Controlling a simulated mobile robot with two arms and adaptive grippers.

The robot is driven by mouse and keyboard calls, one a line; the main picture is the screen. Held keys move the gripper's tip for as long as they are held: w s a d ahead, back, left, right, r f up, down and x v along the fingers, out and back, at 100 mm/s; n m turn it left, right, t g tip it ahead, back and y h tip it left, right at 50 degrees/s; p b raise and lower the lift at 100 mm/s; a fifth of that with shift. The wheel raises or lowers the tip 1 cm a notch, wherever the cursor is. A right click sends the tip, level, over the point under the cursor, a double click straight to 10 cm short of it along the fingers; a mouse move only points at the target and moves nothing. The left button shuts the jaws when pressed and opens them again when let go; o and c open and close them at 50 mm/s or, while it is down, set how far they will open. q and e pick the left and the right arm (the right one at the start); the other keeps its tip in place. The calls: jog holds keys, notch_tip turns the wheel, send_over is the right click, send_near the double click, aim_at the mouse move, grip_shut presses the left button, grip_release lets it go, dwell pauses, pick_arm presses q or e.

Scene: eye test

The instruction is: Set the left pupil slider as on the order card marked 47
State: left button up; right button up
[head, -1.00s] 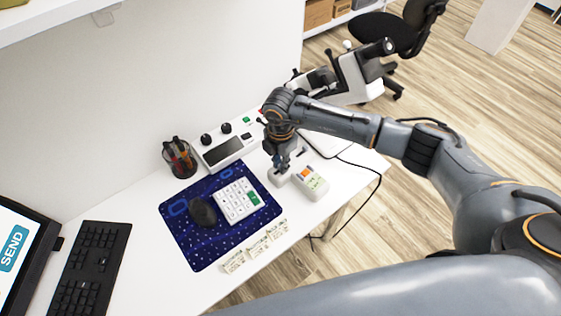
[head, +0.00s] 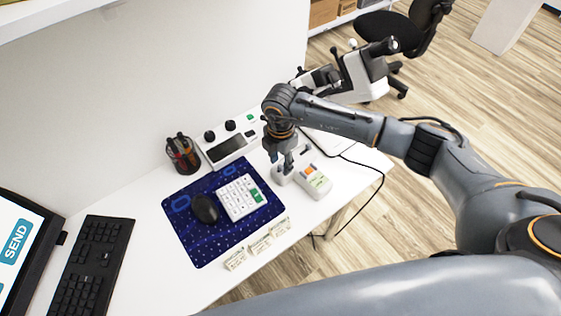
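My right gripper (head: 284,168) points down, with its fingertips at a small white box (head: 284,179) near the right part of the white desk. The fingers cover part of the box, so I cannot tell whether they touch a slider or grip anything. The left pupil slider cannot be made out for certain. Several small pale cards stand in a row along the desk's front edge: a left card (head: 235,260), a middle card (head: 260,244) and a right card (head: 281,227). Their print is too small to read, so I cannot tell which is marked 47. My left gripper is not in view.
A white console (head: 228,149) with dark knobs stands behind a blue mat (head: 205,240). The mat bears a black mouse (head: 205,209) and a white keypad (head: 239,197). A white device with orange and green parts (head: 315,181) is right of the box. A pen cup (head: 183,155) stands at the wall.

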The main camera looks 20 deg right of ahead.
aim_at(281, 166)
notch_tip(281, 166, up, 11)
dwell(0.3)
dwell(0.4)
